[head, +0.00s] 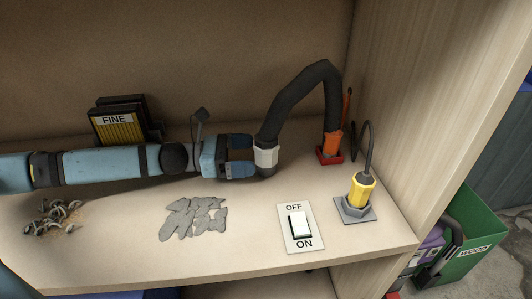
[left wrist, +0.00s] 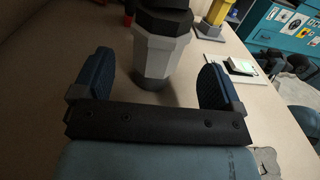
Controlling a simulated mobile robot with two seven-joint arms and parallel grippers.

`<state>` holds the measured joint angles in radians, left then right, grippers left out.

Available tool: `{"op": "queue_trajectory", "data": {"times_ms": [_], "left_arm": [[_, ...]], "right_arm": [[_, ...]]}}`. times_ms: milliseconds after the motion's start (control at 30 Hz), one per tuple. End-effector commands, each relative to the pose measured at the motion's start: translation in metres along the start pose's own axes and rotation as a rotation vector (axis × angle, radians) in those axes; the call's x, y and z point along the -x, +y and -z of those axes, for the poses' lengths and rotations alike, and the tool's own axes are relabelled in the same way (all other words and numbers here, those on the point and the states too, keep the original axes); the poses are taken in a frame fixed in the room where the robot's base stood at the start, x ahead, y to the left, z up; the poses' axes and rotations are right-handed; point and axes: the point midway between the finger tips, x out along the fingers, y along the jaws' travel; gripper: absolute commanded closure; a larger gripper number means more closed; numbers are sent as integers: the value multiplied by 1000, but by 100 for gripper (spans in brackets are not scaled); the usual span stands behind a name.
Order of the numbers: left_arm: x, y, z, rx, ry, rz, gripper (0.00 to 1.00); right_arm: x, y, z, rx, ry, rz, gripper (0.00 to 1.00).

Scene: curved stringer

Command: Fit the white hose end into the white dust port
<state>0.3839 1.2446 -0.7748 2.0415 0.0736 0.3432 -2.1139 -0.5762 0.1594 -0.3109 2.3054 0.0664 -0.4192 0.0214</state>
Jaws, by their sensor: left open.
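The white hose end (head: 265,157) is a faceted collar on a thick black hose (head: 298,95). It stands about upright near the middle of the shelf. My left gripper (head: 252,155) comes in from the left, open, with its blue fingertips close to the hose end. In the left wrist view the hose end (left wrist: 164,45) shows ahead, between the two fingers of the left gripper (left wrist: 158,80), with gaps on both sides. I cannot tell whether its lower end touches the shelf. I cannot make out a white dust port. My right gripper is not in view.
An orange hose end sits in a red port (head: 325,156). A yellow connector (head: 361,190) stands in a grey port. An OFF/ON switch (head: 301,228) lies in front. Grey scraps (head: 196,215), curled shavings (head: 55,216) and FINE packs (head: 118,122) are leftward. A wall (head: 436,100) bounds the right.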

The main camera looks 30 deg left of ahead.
Motion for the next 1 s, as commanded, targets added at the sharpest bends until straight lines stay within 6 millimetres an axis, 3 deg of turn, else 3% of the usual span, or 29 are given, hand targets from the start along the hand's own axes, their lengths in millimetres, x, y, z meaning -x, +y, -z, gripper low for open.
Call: {"op": "queue_trajectory", "data": {"times_ms": [433, 800, 1000], "left_arm": [[-44, 3, -4, -1, -3, 1, 8], [-50, 2, -2, 0, 0, 0, 8], [-50, 2, -2, 0, 0, 0, 54]], "right_arm": [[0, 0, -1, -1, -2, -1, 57], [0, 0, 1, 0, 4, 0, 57], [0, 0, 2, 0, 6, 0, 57]]}}
